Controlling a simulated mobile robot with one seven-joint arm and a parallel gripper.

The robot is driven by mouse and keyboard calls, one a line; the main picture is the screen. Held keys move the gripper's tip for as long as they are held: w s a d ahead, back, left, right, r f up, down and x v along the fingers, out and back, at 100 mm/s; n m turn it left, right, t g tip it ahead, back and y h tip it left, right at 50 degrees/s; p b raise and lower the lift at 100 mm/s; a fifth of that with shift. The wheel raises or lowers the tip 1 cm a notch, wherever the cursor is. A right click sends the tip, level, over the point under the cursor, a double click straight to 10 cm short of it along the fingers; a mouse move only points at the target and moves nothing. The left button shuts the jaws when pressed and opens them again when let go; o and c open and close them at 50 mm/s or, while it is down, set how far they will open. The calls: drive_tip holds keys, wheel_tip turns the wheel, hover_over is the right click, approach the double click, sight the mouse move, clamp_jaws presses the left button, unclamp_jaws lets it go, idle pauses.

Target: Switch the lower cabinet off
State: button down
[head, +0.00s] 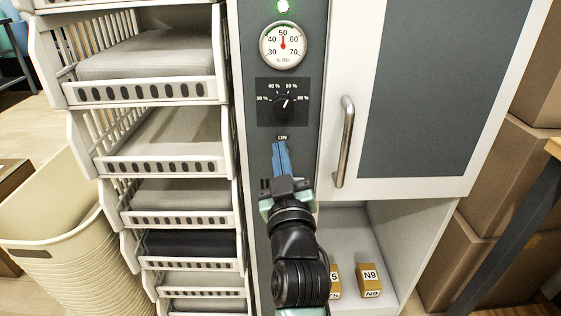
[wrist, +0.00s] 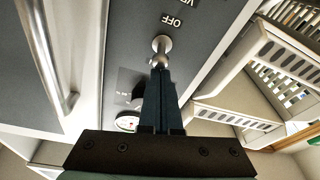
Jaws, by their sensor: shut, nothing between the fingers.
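The cabinet's dark control panel (head: 259,147) carries an "ON" label (head: 282,138) just above my fingertips in the head view. The wrist view shows the panel upside down, with an "OFF" label (wrist: 173,21) and a metal toggle switch (wrist: 162,46). The toggle's lever seems to lean away from "OFF", toward the "ON" side. My gripper (head: 279,146) is shut and empty, and hides the switch in the head view. In the wrist view my fingertips (wrist: 160,70) are at the lever's end; I cannot tell whether they touch it.
A cabinet door (head: 426,90) with a metal handle (head: 345,142) is right. Stacked baskets (head: 150,92) stand close left. Below, an open compartment holds a small N9 box (head: 369,281).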

drive_tip(key=s+f+t+b, duration=0.2)
drive_tip(key=s+f+b, duration=0.1)
drive_tip(key=s+b, duration=0.5)
drive_tip(key=shift+s+f+t+b, duration=0.3)
drive_tip(key=shift+s+f, duration=0.05)
drive_tip(key=shift+s, duration=0.45)
idle(0.4)
drive_tip(key=shift+a, duration=0.1)
